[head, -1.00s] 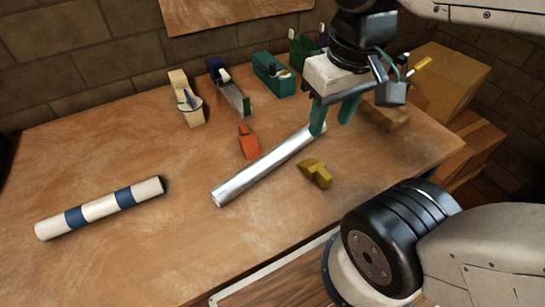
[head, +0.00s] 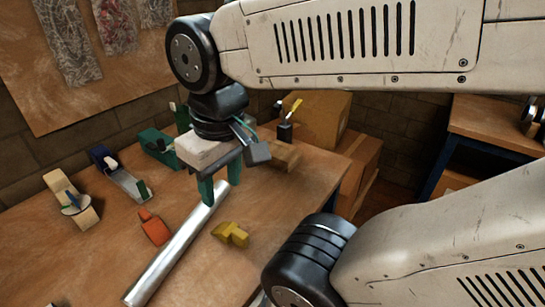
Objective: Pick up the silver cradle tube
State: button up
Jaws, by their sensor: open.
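The silver tube (head: 173,252) lies slanted on the wooden workbench (head: 110,233), from the lower left up to my gripper. My gripper (head: 221,188) points down over the tube's far end, with its green fingers apart and nothing held between them. The near finger covers part of that end. I cannot tell the exact height of the fingertips above the tube.
An orange piece (head: 152,228) lies just left of the tube, and a yellow piece (head: 231,235) just right. A wooden tape dispenser (head: 70,203), a blue tool (head: 118,178) and a green one (head: 158,146) stand behind. A cardboard box (head: 318,118) is beyond.

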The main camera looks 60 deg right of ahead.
aim_at(144, 287)
jog(key=k, duration=1)
jog(key=u, duration=1.45)
jog(key=i, duration=0.95)
jog(key=z, duration=2.05)
